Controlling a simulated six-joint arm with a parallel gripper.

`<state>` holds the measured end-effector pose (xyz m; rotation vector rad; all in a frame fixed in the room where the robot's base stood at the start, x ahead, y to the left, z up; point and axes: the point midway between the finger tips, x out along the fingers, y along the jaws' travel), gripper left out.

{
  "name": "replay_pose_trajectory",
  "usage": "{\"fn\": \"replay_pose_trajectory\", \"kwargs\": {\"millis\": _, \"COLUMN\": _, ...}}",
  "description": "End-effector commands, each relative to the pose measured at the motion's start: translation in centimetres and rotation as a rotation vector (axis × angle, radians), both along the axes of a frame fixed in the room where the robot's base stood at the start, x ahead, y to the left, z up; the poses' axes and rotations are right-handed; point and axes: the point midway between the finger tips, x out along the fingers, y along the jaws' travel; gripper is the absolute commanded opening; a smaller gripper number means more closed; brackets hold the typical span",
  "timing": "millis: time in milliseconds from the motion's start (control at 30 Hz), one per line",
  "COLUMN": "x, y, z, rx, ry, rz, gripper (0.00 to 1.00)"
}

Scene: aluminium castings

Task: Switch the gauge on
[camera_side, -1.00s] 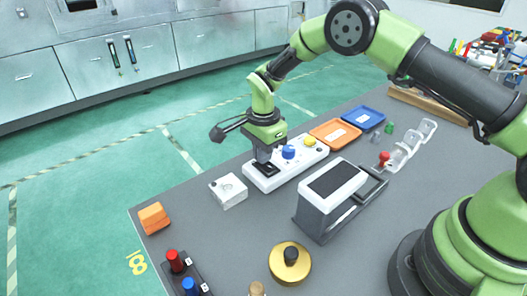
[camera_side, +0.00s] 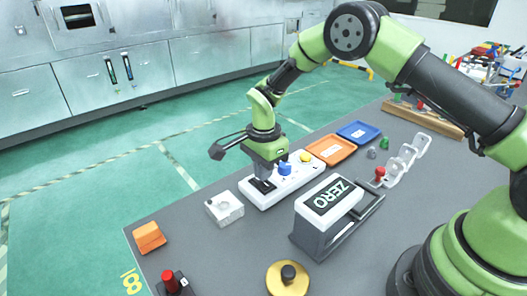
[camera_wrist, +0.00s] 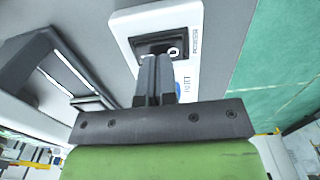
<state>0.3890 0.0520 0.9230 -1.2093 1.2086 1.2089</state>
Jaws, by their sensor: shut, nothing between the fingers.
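The white control panel (camera_side: 290,183) lies on the grey table with a black rocker switch at its near left end, a blue knob (camera_side: 285,168) and a yellow button (camera_side: 305,156). My gripper (camera_side: 262,185) points down over the switch end, shut and empty. In the wrist view, the shut fingertips (camera_wrist: 156,62) are at the black rocker switch (camera_wrist: 158,44) and partly cover it; I cannot tell whether they touch it.
A white block with a round recess (camera_side: 225,208) stands close left of the panel. Orange (camera_side: 331,149) and blue (camera_side: 358,133) trays lie behind it.

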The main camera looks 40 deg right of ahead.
Motion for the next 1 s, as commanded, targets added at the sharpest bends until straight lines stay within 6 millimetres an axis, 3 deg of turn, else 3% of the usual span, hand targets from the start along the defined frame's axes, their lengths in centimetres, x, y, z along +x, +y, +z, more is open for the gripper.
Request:
{"fn": "replay_pose_trajectory", "kwargs": {"millis": 400, "x": 0.1, "y": 0.0, "z": 8.7, "rx": 0.001, "ry": -0.007, "rz": 0.0, "gripper": 0.0}}
{"fn": "replay_pose_trajectory", "kwargs": {"millis": 600, "x": 0.0, "y": 0.0, "z": 12.0, "rx": 0.0, "ry": -0.003, "rz": -0.001, "gripper": 0.0}}
{"fn": "replay_pose_trajectory", "kwargs": {"millis": 733, "x": 0.0, "y": 0.0, "z": 13.2, "rx": 0.0, "ry": -0.001, "rz": 0.0, "gripper": 0.0}}
{"fn": "replay_pose_trajectory", "kwargs": {"millis": 1000, "x": -0.1, "y": 0.0, "z": 13.5, "rx": 0.0, "ry": 0.001, "rz": 0.0, "gripper": 0.0}}
